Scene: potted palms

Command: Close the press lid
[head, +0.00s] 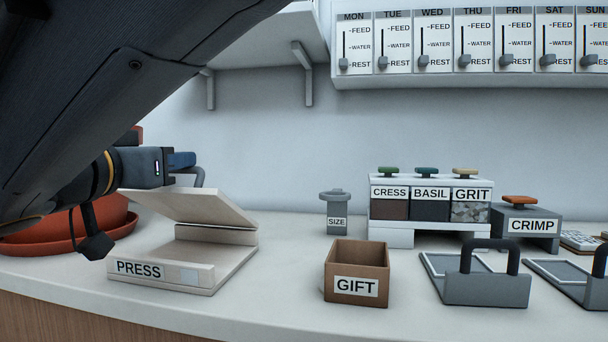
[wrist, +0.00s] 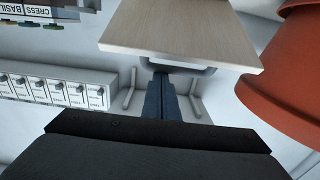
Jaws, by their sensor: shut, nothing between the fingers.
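The press (head: 139,268) stands at the left of the counter, a pale wooden box with a PRESS label. Its lid (head: 195,207) is raised at a slant above the base, leaving a gap. A grey bar handle (head: 199,176) is on the lid; the handle also shows at the lid's edge in the wrist view (wrist: 203,71). My gripper (head: 190,159) has blue fingers, shut and empty, beside the handle at the lid's upper side. In the wrist view the fingertips (wrist: 160,76) reach the handle; I cannot tell if they touch it. My arm covers the upper left of the head view.
A terracotta pot and saucer (head: 105,232) stand behind the press at left. A GIFT box (head: 356,286) is to its right, with a SIZE tool (head: 335,212) behind. Seed bins (head: 430,208), a CRIMP block (head: 530,225) and grey trays (head: 487,291) stand further right. A shelf bracket (head: 304,75) is above.

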